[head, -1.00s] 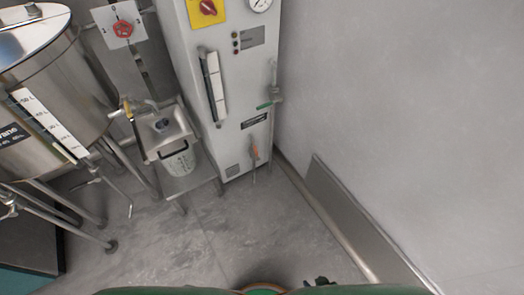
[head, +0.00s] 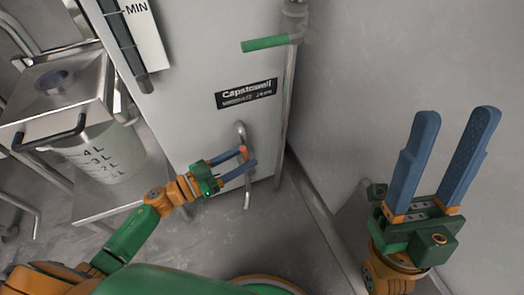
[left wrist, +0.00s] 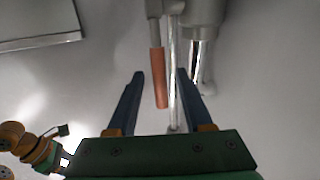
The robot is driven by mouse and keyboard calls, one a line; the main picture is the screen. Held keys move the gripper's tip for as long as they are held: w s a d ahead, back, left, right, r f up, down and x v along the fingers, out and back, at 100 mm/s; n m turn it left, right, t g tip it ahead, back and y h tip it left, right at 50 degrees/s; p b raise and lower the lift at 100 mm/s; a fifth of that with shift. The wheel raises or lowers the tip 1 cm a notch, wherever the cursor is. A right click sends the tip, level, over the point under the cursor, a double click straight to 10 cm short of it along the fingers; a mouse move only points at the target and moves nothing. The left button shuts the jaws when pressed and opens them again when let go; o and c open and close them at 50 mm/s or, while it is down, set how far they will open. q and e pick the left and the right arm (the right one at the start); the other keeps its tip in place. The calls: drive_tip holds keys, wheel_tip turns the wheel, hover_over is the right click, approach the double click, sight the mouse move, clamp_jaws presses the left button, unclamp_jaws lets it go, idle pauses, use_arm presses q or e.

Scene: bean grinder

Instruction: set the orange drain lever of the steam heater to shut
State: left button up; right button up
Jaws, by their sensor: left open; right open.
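The orange drain lever (head: 244,153) is low on the front of the white steam heater (head: 190,110), on a thin metal drain pipe (head: 247,200). My left gripper (head: 250,157) is open around the lever, with a finger on either side. In the left wrist view the orange handle (left wrist: 158,78) lies between the two open fingers (left wrist: 160,74), nearer the left one, with gaps on both sides. It points along the pipe there. My right gripper (head: 458,112) is open and empty at the right, in front of the wall.
A green-handled lever (head: 265,43) sits higher on a vertical pipe at the heater's right edge. A steel stand with a measuring jug (head: 90,155) is at the left. The grey wall (head: 370,70) closes the right side. The floor before the heater is bare.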

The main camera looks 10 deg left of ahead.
use_arm(q)
drive_tip(key=b+x, duration=0.1)
drive_tip(key=x, duration=0.3)
drive_tip(key=shift+w+d, duration=0.15)
drive_tip(key=shift+d, duration=0.05)
clamp_jaws()
idle(1.2)
